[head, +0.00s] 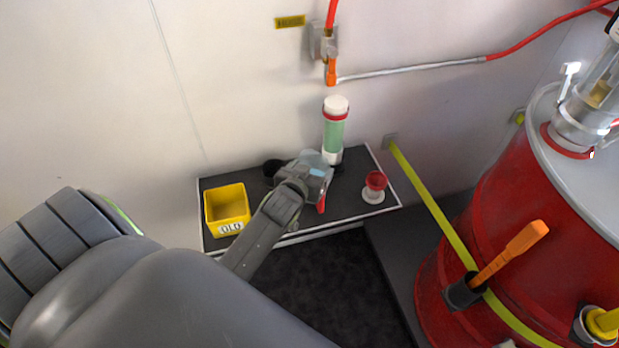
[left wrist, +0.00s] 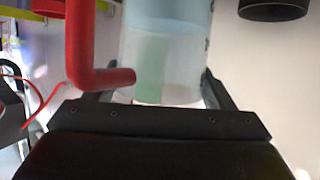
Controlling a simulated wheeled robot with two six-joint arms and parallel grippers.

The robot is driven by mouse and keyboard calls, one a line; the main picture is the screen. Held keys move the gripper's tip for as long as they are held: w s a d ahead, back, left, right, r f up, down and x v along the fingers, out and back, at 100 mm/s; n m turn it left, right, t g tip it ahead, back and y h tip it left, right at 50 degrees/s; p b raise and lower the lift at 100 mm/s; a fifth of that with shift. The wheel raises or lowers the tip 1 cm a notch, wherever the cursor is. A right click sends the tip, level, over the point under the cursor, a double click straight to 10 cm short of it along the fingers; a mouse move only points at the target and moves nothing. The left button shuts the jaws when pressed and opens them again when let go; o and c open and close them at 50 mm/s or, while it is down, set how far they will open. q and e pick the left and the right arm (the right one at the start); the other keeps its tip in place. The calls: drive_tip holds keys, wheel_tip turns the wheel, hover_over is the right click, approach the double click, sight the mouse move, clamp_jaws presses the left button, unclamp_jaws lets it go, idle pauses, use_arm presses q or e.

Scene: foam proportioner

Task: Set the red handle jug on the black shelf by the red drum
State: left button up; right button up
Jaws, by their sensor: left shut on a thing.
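The red handle jug (head: 316,158) has a clear bluish body and shows small at the end of my left arm in the head view. Its red handle (head: 321,204) points toward the front. My left gripper (head: 312,173) is shut on the jug, over the middle of the black shelf (head: 270,212). In the left wrist view the jug body (left wrist: 165,40) stands between the fingers, with its red handle (left wrist: 83,45) at the left. Whether its base touches the shelf is hidden. The red drum (head: 455,240) stands at the right. My right gripper is not in view.
A yellow bin (head: 227,207) sits at the shelf's left. A green bottle with a white cap (head: 334,130) stands behind the jug. A red and white cup-like item (head: 374,187) is at the right. A dark round item (head: 273,168) is beside my gripper.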

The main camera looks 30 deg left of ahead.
use_arm(q)
wheel_tip(320, 180, down, 3)
drive_tip(key=shift+r, duration=0.2)
drive_tip(key=shift+f, duration=0.35)
drive_tip(key=shift+b, duration=0.35)
drive_tip(key=o, duration=1.1)
drive_tip(key=shift+f, duration=0.25)
drive_tip(key=o, duration=0.5)
drive_tip(key=shift+r, duration=0.1)
